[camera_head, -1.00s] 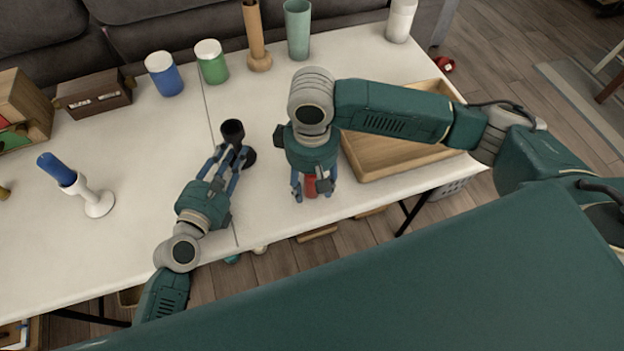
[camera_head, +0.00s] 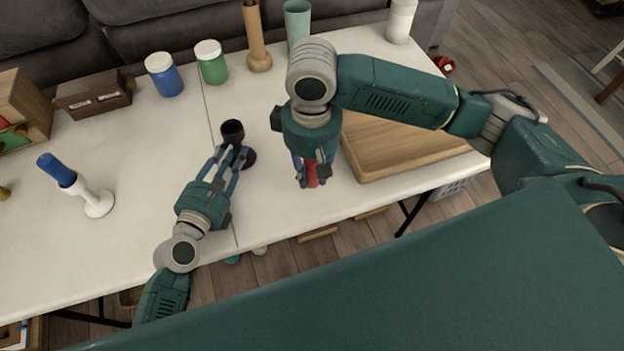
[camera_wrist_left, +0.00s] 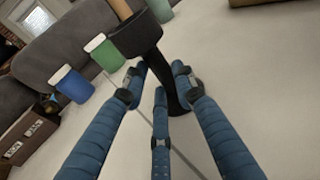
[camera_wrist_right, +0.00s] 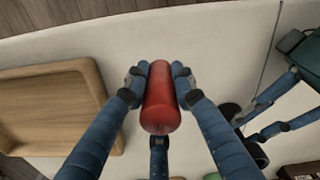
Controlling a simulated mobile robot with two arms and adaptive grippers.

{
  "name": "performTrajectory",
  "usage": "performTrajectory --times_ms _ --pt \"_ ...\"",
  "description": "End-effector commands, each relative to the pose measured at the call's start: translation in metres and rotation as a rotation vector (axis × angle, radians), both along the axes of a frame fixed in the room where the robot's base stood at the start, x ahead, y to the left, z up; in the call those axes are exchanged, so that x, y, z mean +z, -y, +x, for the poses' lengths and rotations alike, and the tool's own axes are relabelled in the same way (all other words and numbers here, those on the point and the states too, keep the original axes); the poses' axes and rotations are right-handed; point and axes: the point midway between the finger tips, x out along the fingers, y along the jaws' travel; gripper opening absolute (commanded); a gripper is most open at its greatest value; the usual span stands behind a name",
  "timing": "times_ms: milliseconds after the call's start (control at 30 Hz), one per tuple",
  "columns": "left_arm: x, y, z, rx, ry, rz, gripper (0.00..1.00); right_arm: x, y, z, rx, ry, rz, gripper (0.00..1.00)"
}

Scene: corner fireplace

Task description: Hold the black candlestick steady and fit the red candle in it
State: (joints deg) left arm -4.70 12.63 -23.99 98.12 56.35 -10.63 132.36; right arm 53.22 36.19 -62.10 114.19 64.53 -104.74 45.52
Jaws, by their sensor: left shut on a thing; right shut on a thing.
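The black candlestick (camera_head: 233,131) stands upright on the white table, its cup open and empty. My left gripper (camera_head: 236,158) is shut on its stem; in the left wrist view the fingers close around the stem below the black cup (camera_wrist_left: 134,38). The red candle (camera_head: 312,174) is right of the candlestick, held in my right gripper (camera_head: 307,178). In the right wrist view the red candle (camera_wrist_right: 161,98) sits between the blue fingers, one end facing the camera. The head view shows only part of the candle, as the fingers cover the rest.
A wooden tray (camera_head: 400,160) lies right of my right gripper. Blue (camera_head: 163,75) and green (camera_head: 211,62) jars, a wooden candlestick (camera_head: 257,50) and a teal cup (camera_head: 297,22) stand behind.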

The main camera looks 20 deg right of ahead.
Motion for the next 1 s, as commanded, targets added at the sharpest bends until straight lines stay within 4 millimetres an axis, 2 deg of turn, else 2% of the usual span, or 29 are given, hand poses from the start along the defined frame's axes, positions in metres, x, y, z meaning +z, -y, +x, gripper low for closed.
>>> performTrajectory --times_ms 33,200,367,700,800,1000 --pt "0.000 0.000 0.000 0.000 0.000 0.001 0.00 0.011 -0.001 0.001 0.002 0.005 0.002 0.00" --pt "0.000 0.000 0.000 0.000 0.000 0.001 0.00 0.039 -0.001 0.001 0.001 0.002 0.002 0.00" --pt "0.000 0.000 0.000 0.000 0.000 0.001 0.00 0.054 -0.015 0.017 -0.003 -0.007 0.008 0.00" --pt "0.000 0.000 0.000 0.000 0.001 0.001 0.00 0.090 -0.092 0.103 -0.029 -0.026 0.017 0.00" --pt "0.000 0.000 0.000 0.000 0.000 0.001 0.00 0.102 -0.111 0.122 -0.040 -0.020 0.012 0.00" --pt "-0.001 0.000 0.000 0.000 0.000 0.001 0.00 0.119 -0.130 0.145 -0.060 -0.005 0.004 0.00"
